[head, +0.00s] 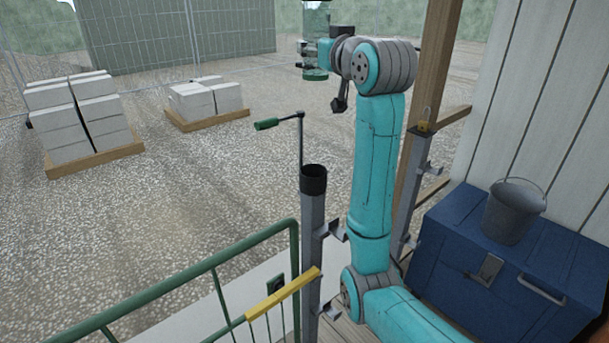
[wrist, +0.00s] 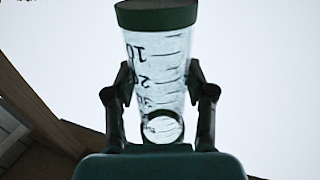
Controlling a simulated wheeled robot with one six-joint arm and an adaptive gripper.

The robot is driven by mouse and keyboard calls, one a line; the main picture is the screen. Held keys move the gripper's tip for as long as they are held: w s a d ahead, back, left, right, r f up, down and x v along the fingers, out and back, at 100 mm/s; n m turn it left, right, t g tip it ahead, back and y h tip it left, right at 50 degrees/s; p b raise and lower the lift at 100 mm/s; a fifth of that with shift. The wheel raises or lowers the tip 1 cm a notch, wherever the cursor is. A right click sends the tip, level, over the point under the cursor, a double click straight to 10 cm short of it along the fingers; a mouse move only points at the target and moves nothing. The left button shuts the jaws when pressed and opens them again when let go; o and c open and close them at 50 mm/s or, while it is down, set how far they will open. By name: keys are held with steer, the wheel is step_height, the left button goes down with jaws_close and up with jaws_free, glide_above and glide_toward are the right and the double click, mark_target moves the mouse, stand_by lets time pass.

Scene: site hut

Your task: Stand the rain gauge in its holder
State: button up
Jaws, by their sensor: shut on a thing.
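The rain gauge is a clear tube with dark markings and green ends. In the head view the rain gauge (head: 316,28) is at the top edge, roughly upright, with its upper end cut off. My gripper (head: 308,55) is shut on it from the right. In the wrist view the gauge (wrist: 158,65) sits between the two fingers of my gripper (wrist: 160,88), its green cap (wrist: 157,14) towards the top. The holder looks to be the black open cup (head: 313,180) on top of a grey post, lower and apart from the gauge. The cup's inside is dark.
A green-handled crank (head: 267,124) stands close behind the cup. A green railing (head: 200,268) with a yellow section (head: 283,293) is in front. A blue chest (head: 500,255) with a metal bucket (head: 514,211) is at right. Block pallets (head: 95,155) lie far left.

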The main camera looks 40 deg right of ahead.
steer(key=shift+w+f, duration=0.25)
step_height(320, 180, down, 28)
steer(key=shift+r, duration=0.25)
steer(key=o, duration=1.2)
steer(key=v, duration=1.2)
